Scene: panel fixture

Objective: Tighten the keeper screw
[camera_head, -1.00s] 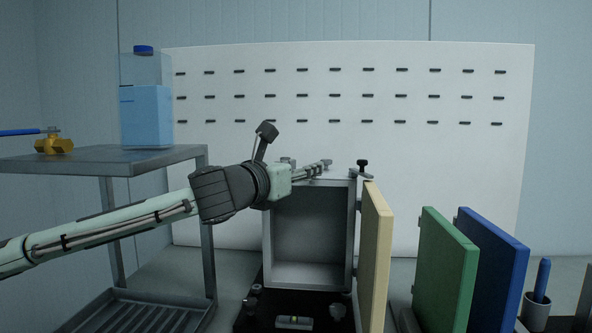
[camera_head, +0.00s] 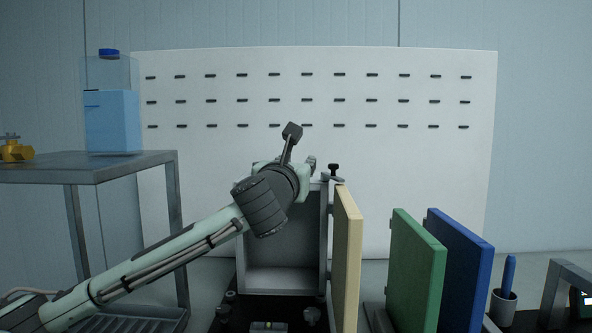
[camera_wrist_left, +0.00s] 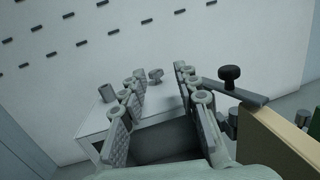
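A dark knob-headed screw (camera_head: 334,168) stands upright at the top right edge of the open grey box (camera_head: 285,282), beside the cream panel. In the left wrist view the screw (camera_wrist_left: 230,73) sits on a flat dark keeper bar (camera_wrist_left: 232,92), right of my fingers. My left gripper (camera_head: 311,163) is over the box top, just left of the screw in the head view. In the left wrist view its fingers (camera_wrist_left: 160,80) are spread, with nothing between them; they are apart from the screw. My right gripper is not in view.
The cream panel (camera_head: 347,260) stands open at the box's right side. Green (camera_head: 418,270) and blue (camera_head: 460,265) panels stand further right. A smaller knob (camera_wrist_left: 155,74) and a grey cylinder (camera_wrist_left: 107,90) show beyond my fingers. A metal table (camera_head: 100,168) is at left.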

